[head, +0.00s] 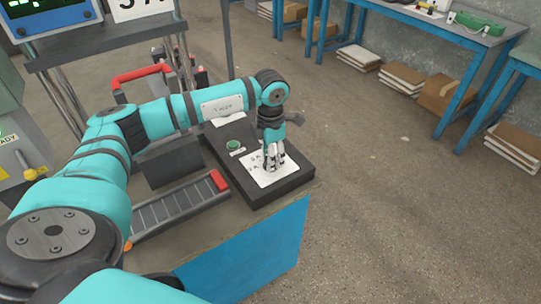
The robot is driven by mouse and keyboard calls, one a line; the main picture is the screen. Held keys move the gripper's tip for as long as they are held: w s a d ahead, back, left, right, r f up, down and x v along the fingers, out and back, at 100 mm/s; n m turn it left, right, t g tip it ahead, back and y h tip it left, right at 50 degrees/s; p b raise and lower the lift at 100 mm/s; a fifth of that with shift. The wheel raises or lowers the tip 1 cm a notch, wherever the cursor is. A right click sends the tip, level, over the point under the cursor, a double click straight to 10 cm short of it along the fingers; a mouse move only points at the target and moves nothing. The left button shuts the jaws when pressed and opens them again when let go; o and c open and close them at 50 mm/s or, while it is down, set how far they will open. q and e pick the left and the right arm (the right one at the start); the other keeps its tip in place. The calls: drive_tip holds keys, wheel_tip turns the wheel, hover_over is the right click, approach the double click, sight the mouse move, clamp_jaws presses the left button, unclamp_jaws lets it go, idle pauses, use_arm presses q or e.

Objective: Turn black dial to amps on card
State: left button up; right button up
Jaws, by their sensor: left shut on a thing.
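My left gripper (273,160) points down over a white marked plate (266,178) on a dark box (292,178). It is shut on the black dial, which the fingers almost wholly hide. The dial's pointer and the plate's marks are too small and covered to read. A white card (141,9) with large black characters stands at the top left, cut by the frame's top edge, so I cannot read all of it. My right gripper is out of view.
A green button (234,145) sits on the same box, left of my gripper. A ribbed dark strip with a red end (218,180) lies at the near left. A red handle (141,75) rises behind my arm. Floor to the right is clear up to the blue-legged benches (455,35).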

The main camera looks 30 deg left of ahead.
use_arm(q)
drive_tip(key=shift+r+n, duration=0.1)
drive_tip(key=shift+n, duration=1.5)
drive_tip(key=o, duration=1.1)
drive_tip(key=shift+o, duration=0.2)
wheel_tip(320, 180, up, 12)
